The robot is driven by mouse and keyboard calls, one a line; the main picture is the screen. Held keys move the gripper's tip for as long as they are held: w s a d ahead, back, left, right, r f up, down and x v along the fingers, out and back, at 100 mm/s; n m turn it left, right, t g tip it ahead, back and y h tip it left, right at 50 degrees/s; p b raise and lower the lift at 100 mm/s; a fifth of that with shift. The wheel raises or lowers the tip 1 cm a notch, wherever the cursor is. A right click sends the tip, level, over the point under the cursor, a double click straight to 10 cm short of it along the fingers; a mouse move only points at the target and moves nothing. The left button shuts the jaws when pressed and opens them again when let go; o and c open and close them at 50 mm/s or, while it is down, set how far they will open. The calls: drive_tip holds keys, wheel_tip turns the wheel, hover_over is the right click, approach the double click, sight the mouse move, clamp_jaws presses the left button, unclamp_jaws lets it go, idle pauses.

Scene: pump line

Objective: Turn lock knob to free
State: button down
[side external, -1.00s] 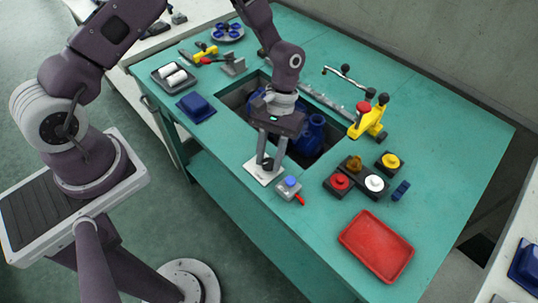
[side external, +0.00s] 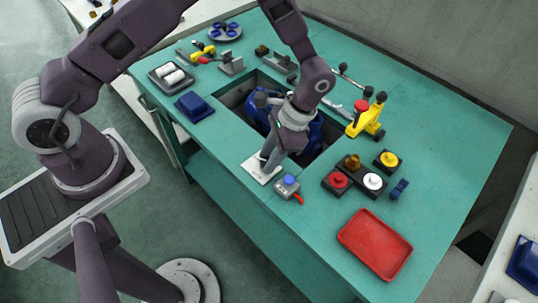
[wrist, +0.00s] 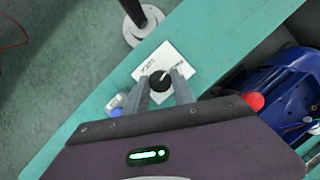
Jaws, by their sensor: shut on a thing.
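The lock knob (wrist: 160,82) is a round black knob with a light pointer line, on a white plate (wrist: 170,58) with printed lettering. The plate also shows in the side external view (side external: 255,172), at the near edge of the green bench. My gripper (wrist: 163,88) is over the plate, with its two grey fingers on either side of the knob, shut on it. In the side external view my gripper (side external: 268,163) reaches down to the plate, tilted, and its fingers hide most of the knob. The plate's smaller lettering is too blurred to read.
A small grey box with a blue button (side external: 289,181) and a red part sits right of the plate. Behind is a bench opening with a blue pump (side external: 314,135). Button boxes (side external: 354,176) and a red tray (side external: 375,246) stand to the right.

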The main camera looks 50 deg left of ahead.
drive_tip(key=shift+m+t+y, duration=0.3)
drive_tip(key=shift+m+y, duration=0.1)
drive_tip(key=shift+m, duration=1.1)
drive_tip(key=c, duration=1.1)
unclamp_jaws()
drive_tip(key=v, duration=0.7)
drive_tip(key=shift+d, duration=0.15)
